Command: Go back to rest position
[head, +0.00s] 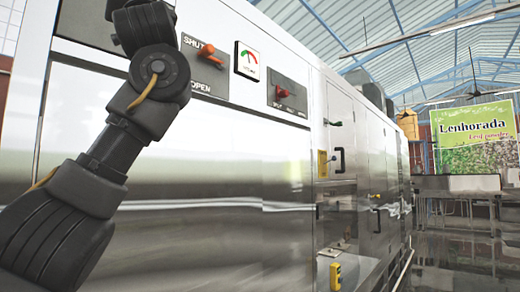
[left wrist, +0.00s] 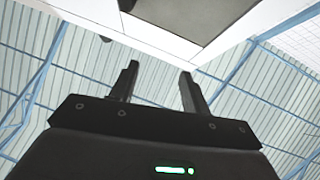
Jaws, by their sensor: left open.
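My left arm rises from the lower left of the head view, and its upper end leaves the picture at the top. My left gripper is outside the head view. In the left wrist view, my left gripper (left wrist: 158,78) points up toward the roof, with its two fingers apart and nothing between them. A stainless steel machine (head: 230,150) stands close in front of me. Its panel carries an orange shut/open lever (head: 207,55), a dial gauge (head: 247,61) and a red switch (head: 284,91). My right gripper is in neither view.
The machine's long front runs away to the right, with a black door handle (head: 339,160) and yellow fittings (head: 335,276) on it. A green Lenhorada banner (head: 475,137) and a steel table (head: 460,186) stand at the far right. The shiny floor (head: 455,262) at lower right looks clear.

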